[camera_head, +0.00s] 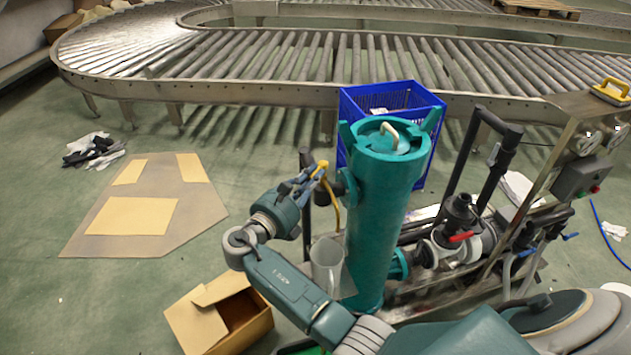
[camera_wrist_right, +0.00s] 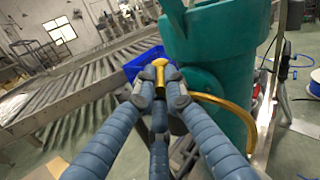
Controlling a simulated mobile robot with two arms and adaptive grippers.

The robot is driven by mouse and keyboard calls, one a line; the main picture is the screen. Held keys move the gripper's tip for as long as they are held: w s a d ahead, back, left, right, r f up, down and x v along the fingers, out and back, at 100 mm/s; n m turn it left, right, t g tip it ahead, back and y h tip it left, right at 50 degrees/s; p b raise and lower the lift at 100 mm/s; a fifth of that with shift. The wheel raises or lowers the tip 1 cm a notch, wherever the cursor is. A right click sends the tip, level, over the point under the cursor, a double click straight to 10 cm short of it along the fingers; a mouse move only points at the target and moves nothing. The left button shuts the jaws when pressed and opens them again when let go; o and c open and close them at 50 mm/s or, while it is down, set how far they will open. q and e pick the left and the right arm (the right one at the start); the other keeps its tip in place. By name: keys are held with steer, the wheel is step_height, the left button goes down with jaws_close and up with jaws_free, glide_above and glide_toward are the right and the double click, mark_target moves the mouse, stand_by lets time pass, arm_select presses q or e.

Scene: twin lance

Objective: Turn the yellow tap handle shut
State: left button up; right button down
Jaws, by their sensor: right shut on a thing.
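The yellow tap handle (camera_head: 322,166) is on the left side of a tall teal cylinder (camera_head: 377,230), near its upper part. In the right wrist view the handle (camera_wrist_right: 160,66) stands between my fingertips. My right gripper (camera_head: 313,175) is shut on this handle, with its blue fingers (camera_wrist_right: 161,90) on both sides of it. The fingers hide the lower part of the handle and most of the tap body. My left gripper is in neither view.
A curved yellow tube (camera_head: 336,210) hangs below the tap, above a clear jug (camera_head: 326,262). A blue crate (camera_head: 420,95) stands behind the cylinder. Black pipes (camera_head: 460,165) are to its right. An open cardboard box (camera_head: 222,315) lies on the floor.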

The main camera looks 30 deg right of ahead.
steer(key=shift+w+a+r+m+g+h, duration=0.1)
steer(key=shift+w+m+g+h, duration=0.15)
steer(key=shift+g, duration=0.35)
steer(key=c, duration=1.8)
jaws_free()
steer(key=shift+s, duration=0.1)
steer(key=v, duration=0.7)
steer(key=shift+s+a, duration=0.1)
steer(key=shift+a, duration=0.1)
